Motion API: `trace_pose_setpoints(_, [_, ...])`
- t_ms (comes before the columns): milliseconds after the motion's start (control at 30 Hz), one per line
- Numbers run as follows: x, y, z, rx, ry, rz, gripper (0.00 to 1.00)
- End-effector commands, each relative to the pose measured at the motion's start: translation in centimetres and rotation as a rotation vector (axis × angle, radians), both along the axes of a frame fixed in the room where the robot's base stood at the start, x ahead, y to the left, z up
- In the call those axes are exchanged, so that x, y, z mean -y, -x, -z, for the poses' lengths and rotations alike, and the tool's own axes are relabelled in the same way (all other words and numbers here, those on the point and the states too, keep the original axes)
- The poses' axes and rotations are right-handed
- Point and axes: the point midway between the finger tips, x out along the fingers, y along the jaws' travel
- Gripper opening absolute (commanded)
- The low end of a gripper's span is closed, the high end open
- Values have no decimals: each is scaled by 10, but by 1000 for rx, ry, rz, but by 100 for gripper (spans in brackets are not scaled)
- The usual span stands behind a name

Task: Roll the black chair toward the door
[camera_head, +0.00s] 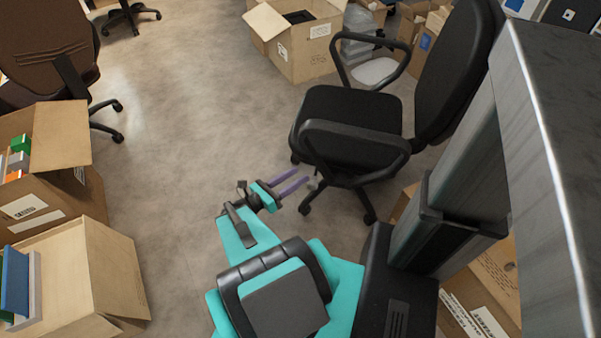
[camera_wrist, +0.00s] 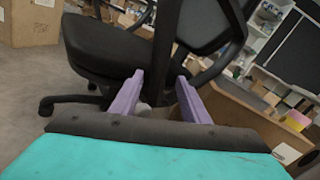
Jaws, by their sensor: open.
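The black chair (camera_head: 350,125) stands on casters right of centre in the head view, with looped armrests and its backrest (camera_head: 455,75) to the right. My gripper (camera_head: 297,182) has two purple fingers and is open and empty. It is low, just left of the chair's base, pointing toward it. In the wrist view the chair's seat (camera_wrist: 105,45) and armrest loop fill the upper middle. The fingers of my gripper (camera_wrist: 158,95) are apart, with the armrest's upright seen beyond and between them. I cannot tell whether they touch the chair. I see no door in either view.
Open cartons (camera_head: 50,155) with books stand at the left, near a brown chair (camera_head: 45,50). Another open carton (camera_head: 295,45) stands behind the black chair. More cartons lie at the lower right (camera_head: 470,300). The floor (camera_head: 190,110) between is clear.

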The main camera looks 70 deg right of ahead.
Motion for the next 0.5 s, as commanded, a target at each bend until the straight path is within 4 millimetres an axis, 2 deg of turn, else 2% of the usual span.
trace_pose_setpoints(200, [-8, -6, -1, -1, 1, 0, 42])
trace_pose_setpoints(500, [-10, -6, 0, -1, 1, 0, 42])
